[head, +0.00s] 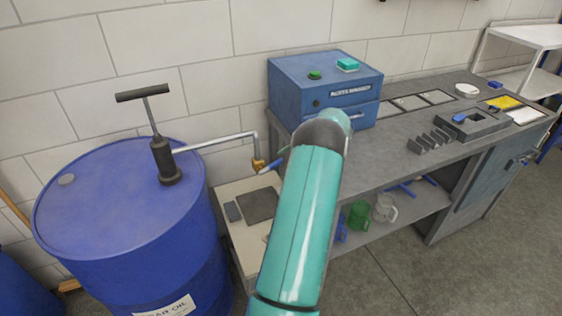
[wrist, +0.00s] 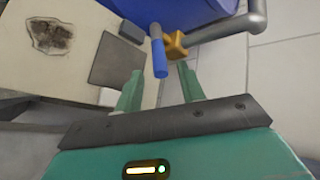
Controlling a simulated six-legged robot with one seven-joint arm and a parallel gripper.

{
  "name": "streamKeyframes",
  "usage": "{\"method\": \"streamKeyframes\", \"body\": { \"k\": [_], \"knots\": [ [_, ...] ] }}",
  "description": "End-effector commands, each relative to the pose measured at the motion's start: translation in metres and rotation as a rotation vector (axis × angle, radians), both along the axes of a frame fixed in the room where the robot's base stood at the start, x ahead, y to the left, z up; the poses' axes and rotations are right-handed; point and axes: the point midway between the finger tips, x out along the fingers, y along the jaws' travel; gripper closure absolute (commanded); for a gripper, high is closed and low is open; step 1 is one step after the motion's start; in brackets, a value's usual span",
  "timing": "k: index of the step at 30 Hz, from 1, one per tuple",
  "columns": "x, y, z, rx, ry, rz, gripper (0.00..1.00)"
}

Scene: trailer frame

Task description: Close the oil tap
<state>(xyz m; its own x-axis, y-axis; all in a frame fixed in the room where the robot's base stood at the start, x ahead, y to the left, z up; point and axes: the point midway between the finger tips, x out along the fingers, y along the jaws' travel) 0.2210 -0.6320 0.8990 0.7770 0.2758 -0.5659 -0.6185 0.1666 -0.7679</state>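The oil tap (head: 258,165) is a brass fitting at the end of a grey pipe (head: 215,143) coming from the pump on a blue oil drum (head: 105,205). The brass body (wrist: 175,45) also shows at the top of the wrist view. Its blue lever (wrist: 159,52) points toward my gripper in that view. My gripper (wrist: 160,69) is open and empty, with its two green fingers apart. The lever's end appears between the fingertips; I cannot tell the depth gap. In the head view my teal arm hides the gripper and part of the lever.
A low cabinet with a dark square plate (head: 257,206) stands below the tap. A blue box (head: 325,88) sits on the grey workbench (head: 385,150) at right. Green and clear mugs (head: 384,208) stand on its lower shelf. Open floor lies at front right.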

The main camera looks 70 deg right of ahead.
Motion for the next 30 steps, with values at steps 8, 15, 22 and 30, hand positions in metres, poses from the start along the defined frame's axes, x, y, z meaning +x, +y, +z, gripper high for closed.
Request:
{"method": "streamKeyframes", "body": {
  "k": [8, 15, 22, 30],
  "knots": [
    [-0.049, -0.018, 0.035, -0.002, 0.000, -0.003, 0.61],
    [-0.073, -0.026, 0.052, 0.001, 0.000, 0.000, 0.61],
    [-0.075, -0.026, 0.054, 0.003, 0.000, 0.000, 0.61],
    [-0.067, -0.021, 0.053, -0.011, 0.059, 0.017, 0.98]
  ]
}}
